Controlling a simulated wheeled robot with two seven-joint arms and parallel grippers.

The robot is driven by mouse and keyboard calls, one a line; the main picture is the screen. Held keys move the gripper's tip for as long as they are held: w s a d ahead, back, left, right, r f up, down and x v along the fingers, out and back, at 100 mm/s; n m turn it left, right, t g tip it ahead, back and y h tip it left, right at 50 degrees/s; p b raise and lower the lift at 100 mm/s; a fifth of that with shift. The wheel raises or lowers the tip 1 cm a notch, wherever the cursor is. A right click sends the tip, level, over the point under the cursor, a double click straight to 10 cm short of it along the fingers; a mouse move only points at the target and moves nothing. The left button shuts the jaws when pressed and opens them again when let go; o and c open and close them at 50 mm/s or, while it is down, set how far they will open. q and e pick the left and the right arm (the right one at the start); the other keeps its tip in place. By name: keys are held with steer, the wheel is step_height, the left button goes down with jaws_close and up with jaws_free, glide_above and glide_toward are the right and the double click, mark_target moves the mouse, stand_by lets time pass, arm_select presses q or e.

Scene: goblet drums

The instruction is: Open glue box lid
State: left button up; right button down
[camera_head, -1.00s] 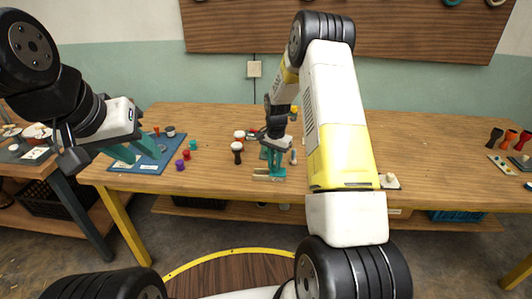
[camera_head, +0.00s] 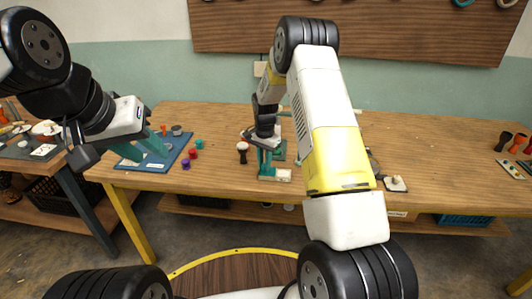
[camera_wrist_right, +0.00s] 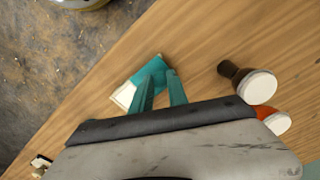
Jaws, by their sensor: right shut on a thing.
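A small white and teal box (camera_head: 283,175), which looks like the glue box, sits near the front edge of the wooden table. It also shows in the right wrist view (camera_wrist_right: 124,95), at the fingertips. My right gripper (camera_head: 265,174) points down at it, its teal fingers shut on the box in the right wrist view (camera_wrist_right: 158,80). The fingers partly cover it, and I cannot make out the lid seam. My left gripper (camera_head: 141,150) is open and empty, at the blue mat on the left.
A dark goblet drum with a white top (camera_head: 242,147) stands just left of my right gripper. Red (camera_head: 193,154), purple (camera_head: 186,164) and teal (camera_head: 199,144) pieces lie beside the blue mat (camera_head: 148,168).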

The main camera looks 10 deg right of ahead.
steer(key=c, duration=1.3)
jaws_free()
steer(key=shift+r, duration=3.95)
